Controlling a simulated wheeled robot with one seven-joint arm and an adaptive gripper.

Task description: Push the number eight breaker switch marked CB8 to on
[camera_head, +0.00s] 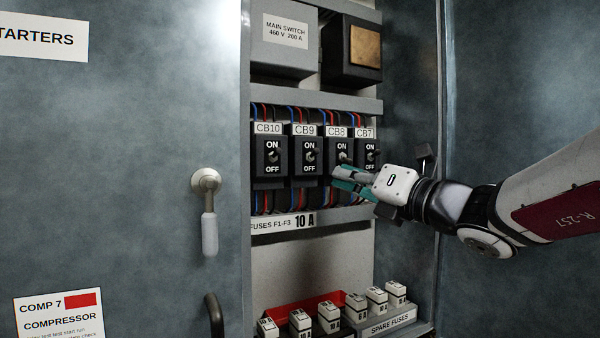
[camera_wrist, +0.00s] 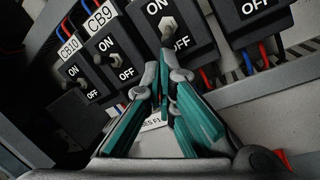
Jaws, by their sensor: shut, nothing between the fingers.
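The CB8 breaker (camera_head: 333,146) is a black box with a small toggle between its ON and OFF marks, in the row between CB9 and CB7. In the wrist view its toggle (camera_wrist: 168,29) stands just beyond my fingertips; whether they touch cannot be told. The lever's exact tilt is unclear. My gripper (camera_head: 338,174) is shut and empty, its tips low in front of CB8, near the OFF end. In the wrist view the gripper (camera_wrist: 165,60) has its teal fingers together, and the CB8 label is out of view.
CB9 (camera_head: 305,148) and CB10 (camera_head: 268,152) sit to the left, CB7 (camera_head: 367,148) close on the right. A grey rail (camera_head: 340,215) runs below, with spare fuses (camera_head: 355,305) lower down. The open cabinet door (camera_head: 130,180) stands left.

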